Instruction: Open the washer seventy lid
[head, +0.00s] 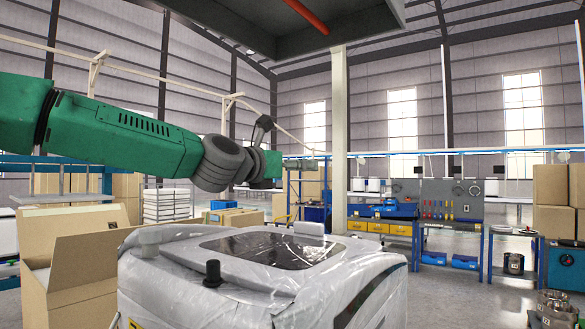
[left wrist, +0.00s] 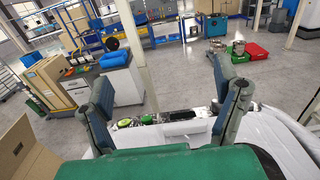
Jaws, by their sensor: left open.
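The washer (head: 215,300) is a pale grey machine with a wrinkled, plastic-like surface at the bottom centre of the head view. Its lid has a dark glossy window (head: 272,248) and lies flat, seemingly shut. A black knob (head: 212,273) stands on the near left corner. My left gripper (head: 303,163) is at the end of the green arm, above and beyond the lid, apart from it. In the left wrist view its two fingers (left wrist: 170,82) are spread and empty, with part of a white machine (left wrist: 285,140) below, probably the washer. My right gripper is not in view.
An open cardboard box (head: 75,265) stands left of the washer. A blue workbench (head: 450,225) with tools is at the back right, near stacked cartons (head: 550,185). Metal pots (head: 555,307) sit at the lower right. Open floor (head: 455,290) lies right of the washer.

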